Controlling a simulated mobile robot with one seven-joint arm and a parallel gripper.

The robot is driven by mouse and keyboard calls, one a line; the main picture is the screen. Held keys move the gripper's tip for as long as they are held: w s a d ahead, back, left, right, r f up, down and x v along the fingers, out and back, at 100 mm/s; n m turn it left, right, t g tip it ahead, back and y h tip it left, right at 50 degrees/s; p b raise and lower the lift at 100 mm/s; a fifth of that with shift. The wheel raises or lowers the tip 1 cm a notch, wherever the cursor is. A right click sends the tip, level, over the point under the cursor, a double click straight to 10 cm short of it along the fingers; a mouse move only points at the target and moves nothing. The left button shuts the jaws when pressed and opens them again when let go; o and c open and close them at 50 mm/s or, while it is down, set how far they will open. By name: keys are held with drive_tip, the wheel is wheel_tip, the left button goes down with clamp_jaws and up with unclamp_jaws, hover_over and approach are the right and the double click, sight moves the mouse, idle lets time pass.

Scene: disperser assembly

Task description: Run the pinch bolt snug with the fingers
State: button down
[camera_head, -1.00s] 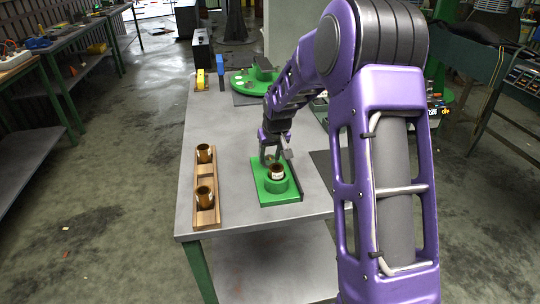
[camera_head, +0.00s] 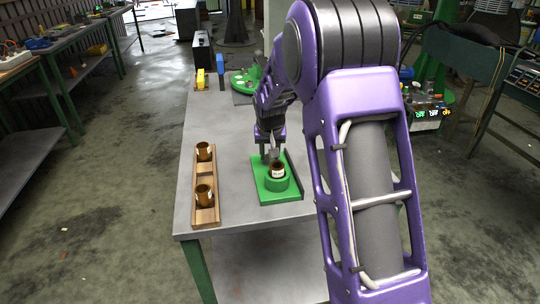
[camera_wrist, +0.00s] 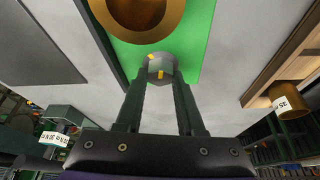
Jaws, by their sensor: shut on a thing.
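The green fixture (camera_head: 290,192) sits on the grey table, with a brown jar (camera_head: 278,168) upright in its round collar. In the wrist view the jar's round brass-brown rim fills the top, above the green base (camera_wrist: 203,45). My gripper (camera_head: 270,155) is low at the far side of the fixture. In the wrist view my gripper (camera_wrist: 160,80) has both fingers closed on a small grey round knob, the pinch bolt's head (camera_wrist: 161,66), which bears small yellow marks. The bolt's shank and the clamp gap are hidden.
A wooden rack (camera_head: 205,179) with two brown jars (camera_head: 204,194) stands left of the fixture. A round green device (camera_head: 243,82) and small yellow and blue items stand at the table's far end. Bare table (camera_head: 225,125) lies between them.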

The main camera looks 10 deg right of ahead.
drive_tip(key=c, duration=0.5)
unclamp_jaws()
drive_tip(key=p+v, duration=0.2)
drive_tip(key=v, duration=1.5)
drive_tip(key=shift+s+a+r, duration=0.1)
drive_tip(key=shift+s+r, duration=0.05)
drive_tip(key=shift+r, duration=0.05)
drive_tip(key=shift+r, duration=0.1)
